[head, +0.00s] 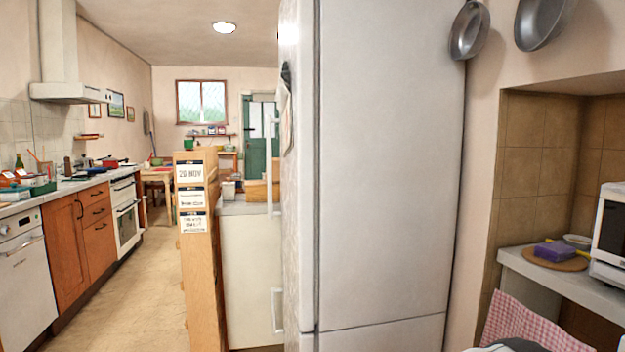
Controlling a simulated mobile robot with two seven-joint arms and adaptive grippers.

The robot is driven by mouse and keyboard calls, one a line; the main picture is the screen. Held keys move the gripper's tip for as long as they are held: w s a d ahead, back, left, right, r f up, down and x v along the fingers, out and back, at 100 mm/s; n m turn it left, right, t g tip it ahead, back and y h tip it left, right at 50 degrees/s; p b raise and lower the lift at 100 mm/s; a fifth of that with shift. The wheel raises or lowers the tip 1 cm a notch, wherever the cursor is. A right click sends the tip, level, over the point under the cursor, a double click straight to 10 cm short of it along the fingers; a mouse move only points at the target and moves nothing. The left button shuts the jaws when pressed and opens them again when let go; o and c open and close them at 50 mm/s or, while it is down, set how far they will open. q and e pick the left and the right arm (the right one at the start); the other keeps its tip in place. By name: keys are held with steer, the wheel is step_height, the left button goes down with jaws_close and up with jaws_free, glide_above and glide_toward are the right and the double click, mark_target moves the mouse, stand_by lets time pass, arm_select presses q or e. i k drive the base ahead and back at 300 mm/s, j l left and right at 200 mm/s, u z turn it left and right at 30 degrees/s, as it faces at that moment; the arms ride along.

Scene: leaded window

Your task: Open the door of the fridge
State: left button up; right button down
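The tall pale grey-white fridge (388,170) stands close in front of me, just right of the middle of the head view. A dark vertical seam runs down near its left edge, and a horizontal seam crosses it low down. A long upright white handle (271,155) sticks out on its left side. A shorter white handle (277,311) is below it. The fridge looks shut, with no gap or inside showing. Its left face is seen very edge-on. Neither of my grippers is in view.
A wooden panel with paper notes (198,245) and a pale cabinet (250,270) stand left of the fridge. Open floor (140,300) runs along the left counter (75,235). At right are hanging pans (468,32) and a shelf with a white microwave (610,235).

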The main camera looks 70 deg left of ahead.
mark_target(299, 20)
steer(key=u, duration=2.5)
